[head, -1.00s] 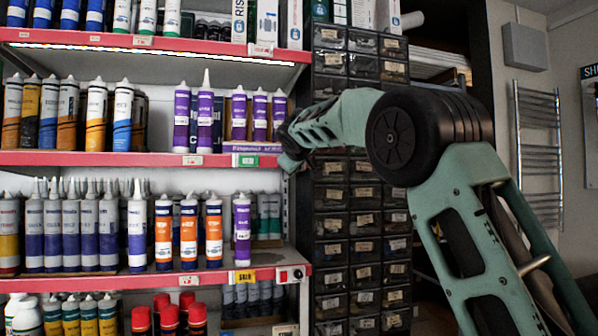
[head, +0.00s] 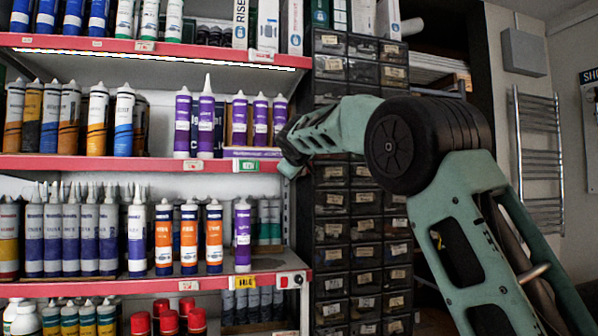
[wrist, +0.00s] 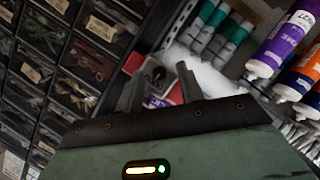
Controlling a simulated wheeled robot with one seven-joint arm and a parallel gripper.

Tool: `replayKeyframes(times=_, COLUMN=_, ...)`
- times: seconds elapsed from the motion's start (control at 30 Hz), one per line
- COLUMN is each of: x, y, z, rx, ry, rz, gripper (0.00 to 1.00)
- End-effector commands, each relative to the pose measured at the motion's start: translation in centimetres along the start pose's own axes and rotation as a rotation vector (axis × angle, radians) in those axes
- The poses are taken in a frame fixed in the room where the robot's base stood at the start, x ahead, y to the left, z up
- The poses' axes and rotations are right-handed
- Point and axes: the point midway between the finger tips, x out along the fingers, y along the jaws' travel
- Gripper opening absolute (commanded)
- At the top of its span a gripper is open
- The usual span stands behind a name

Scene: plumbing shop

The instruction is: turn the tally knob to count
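The tally knob is a small dark knob on a pale plate set in a red housing. In the wrist view the knob (wrist: 155,75) shows between and beyond my fingertips. In the head view the red tally unit (head: 291,280) sits at the right end of a lower red shelf edge, with a dark knob and a small red spot on its pale face. My gripper (wrist: 160,84) is open and empty, its two dark fingers apart, with no contact visible. In the head view my gripper end (head: 289,166) is above the unit, near the upper shelf's right end; its fingers are not clear there.
A yellow price tag (head: 242,281) is beside the unit.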

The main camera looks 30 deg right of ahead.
Motion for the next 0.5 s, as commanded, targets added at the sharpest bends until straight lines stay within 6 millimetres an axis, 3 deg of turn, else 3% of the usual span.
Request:
replayKeyframes(times=0.17, x=-1.6, y=-0.1, z=0.0, rx=0.002, ry=0.004, rz=0.0, gripper=0.37)
replayKeyframes(times=0.5, x=-9.2, y=-0.2, z=0.1, rx=0.002, ry=0.006, rz=-0.002, gripper=0.37)
